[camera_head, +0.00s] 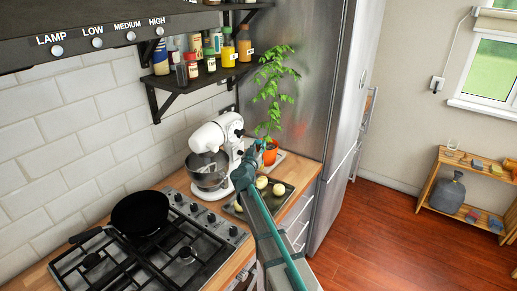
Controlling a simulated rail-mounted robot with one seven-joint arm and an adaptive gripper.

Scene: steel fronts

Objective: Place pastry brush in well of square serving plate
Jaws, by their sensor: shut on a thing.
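My gripper (259,148) is small in the head view, at the far end of my teal and grey arm, beside the orange pot and the stand mixer. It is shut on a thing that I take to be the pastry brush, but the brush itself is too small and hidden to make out. A dark, square-cornered tray or plate (284,199) lies on the wooden counter below and right of my gripper, with several pale round items on it. My arm hides part of it. I cannot tell whether it is the square serving plate. A pale flat edge (279,158) shows by the pot.
A white stand mixer (211,140) with a steel bowl stands left of my gripper. A leafy plant in an orange pot (270,155) stands behind it, against the steel fridge (310,110). A black pan (140,212) sits on the hob. A spice shelf (205,82) overhangs the counter.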

